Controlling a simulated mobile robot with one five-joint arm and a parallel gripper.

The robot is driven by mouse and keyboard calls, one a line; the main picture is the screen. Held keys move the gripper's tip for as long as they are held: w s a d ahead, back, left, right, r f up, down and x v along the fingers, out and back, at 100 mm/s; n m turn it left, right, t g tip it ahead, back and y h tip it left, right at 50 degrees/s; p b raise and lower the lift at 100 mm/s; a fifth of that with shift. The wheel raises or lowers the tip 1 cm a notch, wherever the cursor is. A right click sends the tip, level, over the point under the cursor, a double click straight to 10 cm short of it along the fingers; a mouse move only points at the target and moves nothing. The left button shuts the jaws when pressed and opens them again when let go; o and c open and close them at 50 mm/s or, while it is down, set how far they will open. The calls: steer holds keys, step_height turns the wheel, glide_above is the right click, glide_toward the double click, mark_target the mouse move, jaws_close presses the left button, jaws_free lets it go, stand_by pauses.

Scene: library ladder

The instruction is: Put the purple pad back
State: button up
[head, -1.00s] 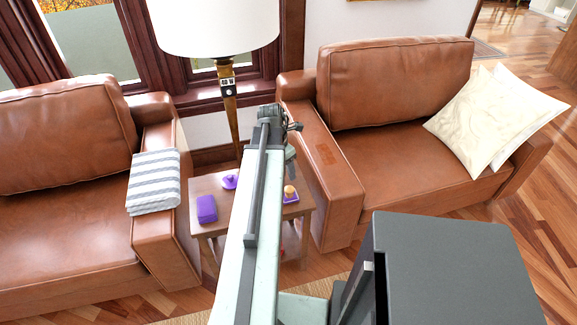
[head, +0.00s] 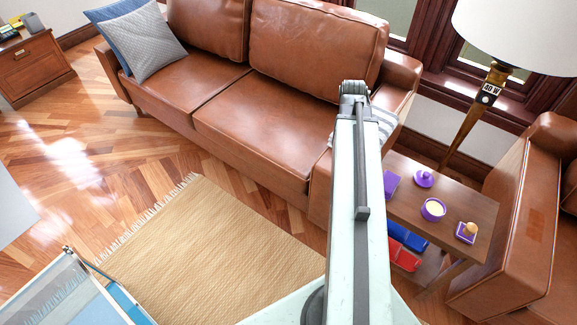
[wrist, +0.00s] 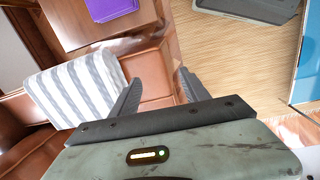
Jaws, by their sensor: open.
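A purple block (head: 391,184) lies on the small wooden side table (head: 464,197), partly hidden behind my arm in the head view. It also shows at the top of the wrist view (wrist: 112,8). A small purple square with a wooden-knobbed piece on it (head: 467,231) is at the table's right end. I cannot tell which is the pad. A round purple dish with cream contents (head: 433,209) and a purple lid-like piece (head: 424,179) are between them. My gripper (wrist: 158,92) is open and empty in the wrist view, apart from the purple block.
A striped towel (wrist: 72,86) hangs over the arm of the leather sofa (head: 265,115). Blue (head: 407,236) and red (head: 403,257) items lie on the table's lower shelf. A floor lamp (head: 488,90) and armchair (head: 515,220) flank the table. A woven rug (head: 220,245) lies in front.

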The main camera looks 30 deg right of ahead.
steer(key=w+a+m, duration=0.2)
steer(key=w+a, duration=0.2)
steer(key=a, duration=1.3)
steer(key=w+a+m+y, duration=0.1)
steer(key=w+a, duration=0.3)
steer(key=a, duration=1.4)
steer(key=shift+w+m, duration=0.4)
steer(key=shift+m, duration=0.3)
